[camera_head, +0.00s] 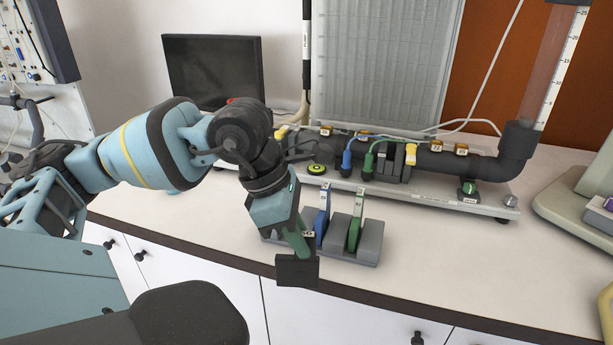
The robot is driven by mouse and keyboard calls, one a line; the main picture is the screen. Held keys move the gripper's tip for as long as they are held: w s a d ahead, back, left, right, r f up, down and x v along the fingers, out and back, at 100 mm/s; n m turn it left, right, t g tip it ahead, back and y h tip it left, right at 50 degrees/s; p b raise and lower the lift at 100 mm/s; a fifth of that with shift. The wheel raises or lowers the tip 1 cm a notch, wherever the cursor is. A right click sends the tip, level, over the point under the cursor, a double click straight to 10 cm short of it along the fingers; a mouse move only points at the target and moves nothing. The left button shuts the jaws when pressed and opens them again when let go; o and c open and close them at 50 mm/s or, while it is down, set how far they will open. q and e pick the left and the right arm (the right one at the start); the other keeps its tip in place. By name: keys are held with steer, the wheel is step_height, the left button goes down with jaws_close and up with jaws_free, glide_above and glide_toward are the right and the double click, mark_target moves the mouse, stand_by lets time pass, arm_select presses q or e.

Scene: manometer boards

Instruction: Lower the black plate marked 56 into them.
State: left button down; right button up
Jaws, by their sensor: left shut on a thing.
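My left gripper (290,232) comes in from the left and is shut, pointing down. Below its fingers hangs a dark, nearly black plate (297,272) at the front edge of the bench, joined to the gripper by a green piece. I cannot read a mark on the plate. A grey block holder (369,246) stands on the bench just right of and behind the plate. A blue upright piece (323,214) and a green upright piece (355,222) stand at it. The gripper and plate hide its left end. My right gripper is not in view.
Behind the holder, a manometer board carries a dark horizontal pipe (455,163) with blue and green fittings. A round black-and-yellow item (317,169) sits near it. A black monitor (213,72) stands at the back left. The white bench top (470,250) is clear at the right front.

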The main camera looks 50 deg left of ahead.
arm_select(q)
steer(key=d+f+m+g+y, duration=0.1)
steer(key=d+f+m+g, duration=0.2)
steer(key=d+m, duration=0.9)
steer(key=d+f+m+g+y, duration=0.2)
steer(key=d+f+m+g, duration=0.2)
steer(key=d+f+m, duration=0.4)
steer(key=d+m, duration=0.4)
steer(key=m, duration=0.2)
steer(key=shift+s+d+f+m, duration=0.2)
steer(key=shift+d+m, duration=0.15)
steer(key=shift+m, duration=0.05)
steer(key=shift+d, duration=0.15)
